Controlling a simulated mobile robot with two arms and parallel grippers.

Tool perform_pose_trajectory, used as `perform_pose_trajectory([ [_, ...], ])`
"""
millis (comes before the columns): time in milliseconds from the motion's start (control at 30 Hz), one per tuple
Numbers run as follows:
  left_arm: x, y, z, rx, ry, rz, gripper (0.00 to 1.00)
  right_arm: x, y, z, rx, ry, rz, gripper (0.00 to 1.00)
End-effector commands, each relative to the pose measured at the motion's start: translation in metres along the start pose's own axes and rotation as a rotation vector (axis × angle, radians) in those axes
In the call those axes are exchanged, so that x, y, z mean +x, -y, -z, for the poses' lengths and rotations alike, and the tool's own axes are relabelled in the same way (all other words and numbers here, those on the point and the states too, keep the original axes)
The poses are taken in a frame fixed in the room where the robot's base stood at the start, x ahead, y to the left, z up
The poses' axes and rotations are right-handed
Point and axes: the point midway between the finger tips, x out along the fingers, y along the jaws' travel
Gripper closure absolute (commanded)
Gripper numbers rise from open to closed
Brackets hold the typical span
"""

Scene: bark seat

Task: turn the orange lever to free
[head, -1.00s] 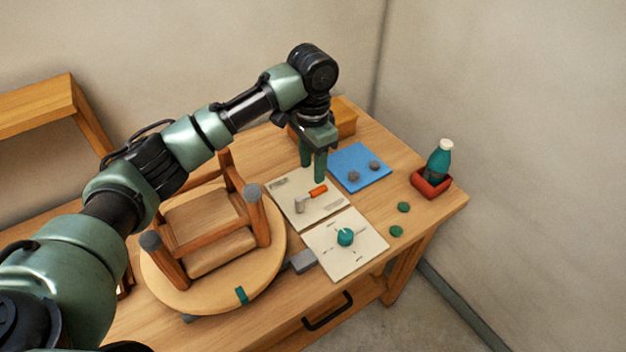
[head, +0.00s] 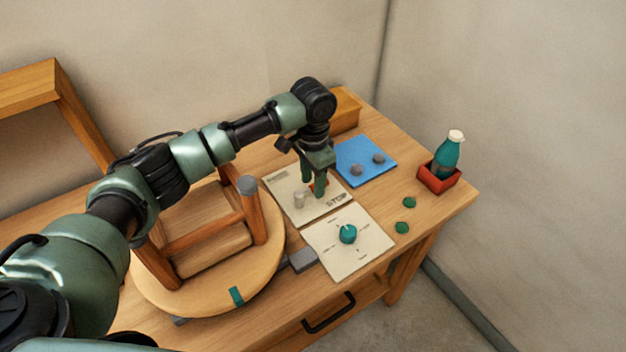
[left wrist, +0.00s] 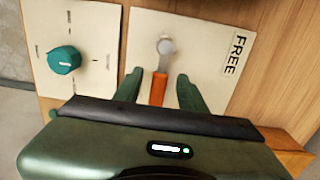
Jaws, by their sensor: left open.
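The orange lever (left wrist: 158,88) shows in the left wrist view, running from a pale metal pivot (left wrist: 165,46) on a cream plate (left wrist: 205,38). The plate carries the word FREE near one edge; in the head view the word STOP shows at its other side. My left gripper (left wrist: 160,84) is open, with one green finger on each side of the orange handle. I cannot tell whether the fingers touch it. In the head view my left gripper (head: 313,186) is low over the plate and hides most of the lever. My right gripper is not in view.
A second cream plate with a teal knob (head: 347,234) lies beside the lever plate. An upturned stool (head: 205,235) rests on a round board to the left. A blue mat (head: 378,172) with grey pieces and a red tray (head: 438,181) holding a bottle are right.

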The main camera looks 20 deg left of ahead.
Motion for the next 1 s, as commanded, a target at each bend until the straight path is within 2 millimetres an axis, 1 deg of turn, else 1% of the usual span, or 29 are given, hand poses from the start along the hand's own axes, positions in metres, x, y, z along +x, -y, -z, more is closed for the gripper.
perform_pose_trajectory([
  [100, 0.0054, -0.0004, 0.0001, 0.0, -0.001, 0.0, 0.59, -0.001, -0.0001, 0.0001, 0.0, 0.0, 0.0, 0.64],
  [333, 0.0062, -0.0004, 0.0002, 0.001, -0.001, 0.0, 0.59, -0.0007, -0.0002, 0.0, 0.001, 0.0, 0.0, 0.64],
  [367, 0.0062, -0.0004, 0.0001, 0.001, -0.001, 0.0, 0.67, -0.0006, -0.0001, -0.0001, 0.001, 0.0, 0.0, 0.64],
  [400, 0.0062, -0.0004, 0.0001, 0.001, -0.001, 0.0, 0.79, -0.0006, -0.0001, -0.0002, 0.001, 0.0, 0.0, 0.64],
  [467, 0.0061, -0.0004, 0.0001, 0.001, -0.001, 0.0, 0.95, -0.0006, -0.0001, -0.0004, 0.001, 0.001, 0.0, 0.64],
  [500, 0.006, -0.0004, 0.0001, 0.001, -0.001, 0.0, 1.0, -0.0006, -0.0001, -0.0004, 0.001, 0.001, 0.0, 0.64],
  [1000, 0.0059, -0.0002, 0.0003, 0.001, -0.002, 0.0, 1.0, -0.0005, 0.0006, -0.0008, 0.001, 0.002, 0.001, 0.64],
])
